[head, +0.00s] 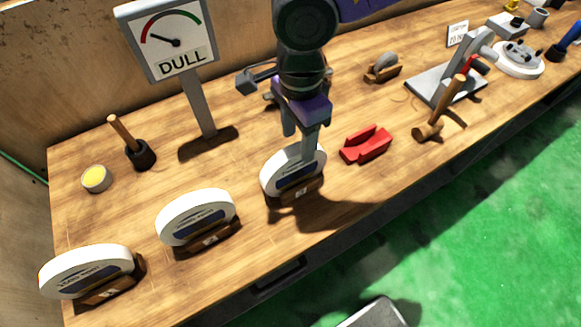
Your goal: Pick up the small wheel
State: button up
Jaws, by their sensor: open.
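Three thick white wheels with blue labels stand upright in wooden holders along the near side of the bench: a left one (84,270), a middle one (195,214) and a right one (280,178). The right one looks smallest in the picture. My gripper (300,139) is open, pointing down at the top of this right wheel, with one finger overlapping it in view. I cannot tell whether the fingers touch it. A smaller grey wheel (385,62) sits in a wooden holder farther back. No writing on the wheel labels is clear enough to read.
A red block-like piece (366,146) lies just right of the right wheel, with a mallet (440,112) beyond. A gauge sign reading DULL (172,45) stands behind. A dark pot with a handle (139,154) and a yellow-filled cup (96,178) are at left.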

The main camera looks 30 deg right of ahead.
aim_at(293, 157)
jog(key=f, duration=0.2)
jog(key=f+p, duration=0.1)
jog(key=f, duration=0.2)
jog(key=f+p, duration=0.1)
jog(key=f, duration=0.1)
jog(key=shift+w+a+f, duration=0.15)
jog(key=shift+w+a, duration=0.1)
jog(key=shift+a, duration=0.05)
grip_shut()
jog(key=shift+w, duration=0.1)
dwell(1.0)
